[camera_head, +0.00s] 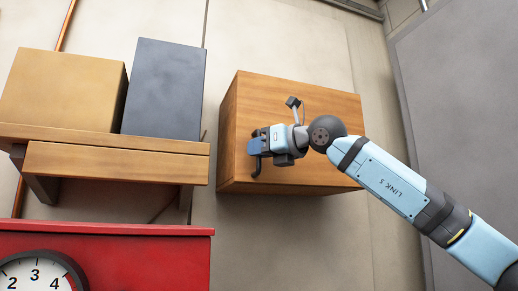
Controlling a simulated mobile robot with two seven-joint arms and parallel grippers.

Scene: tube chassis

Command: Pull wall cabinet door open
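The wall cabinet (290,95) is a wooden box on the wall at upper centre. Its front looks closed, with no gap showing. A dark handle (257,170) is on the left part of the front; its lower end shows and the rest is hidden behind my gripper. My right gripper (254,147) reaches in from the right, with its fingers at the handle. I cannot tell whether the fingers are closed around it or only beside it. My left gripper is not in view.
A wooden shelf (110,165) on the left holds a tan box (62,90) and a dark grey box (165,88). Below it is a red cabinet (150,255) with a round dial (38,275). A grey panel (460,100) stands at the right. The wall below the cabinet is clear.

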